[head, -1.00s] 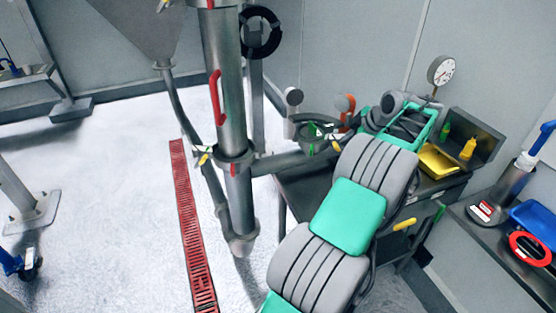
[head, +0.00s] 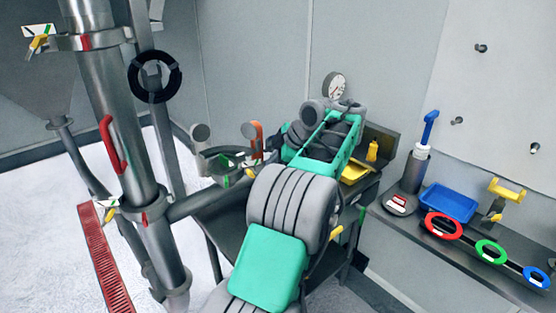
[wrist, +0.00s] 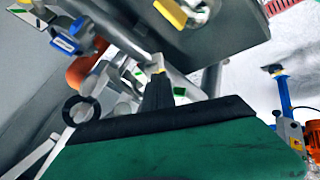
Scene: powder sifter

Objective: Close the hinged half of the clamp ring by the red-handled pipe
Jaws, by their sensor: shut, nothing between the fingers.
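The steel pipe (head: 128,172) with a red handle (head: 113,145) stands at the left of the head view. A metal clamp ring (head: 88,42) circles it above the handle, and a lower collar (head: 142,215) sits below it. Both have white and yellow latch parts at their left side. I cannot tell which hinged half stands open. In the wrist view my gripper (wrist: 158,88) shows as dark fingers, shut and empty, pointing at pale metal parts with green marks. In the head view my fingertips are not clear behind my arm. I see no contact with a clamp ring.
A dark table with a round dark dish (head: 228,160) and an orange-handled part (head: 252,132) lies right of the pipe. A black wheel (head: 155,77) is behind the pipe. A right-hand shelf holds a blue tray (head: 448,203) and coloured rings (head: 443,226).

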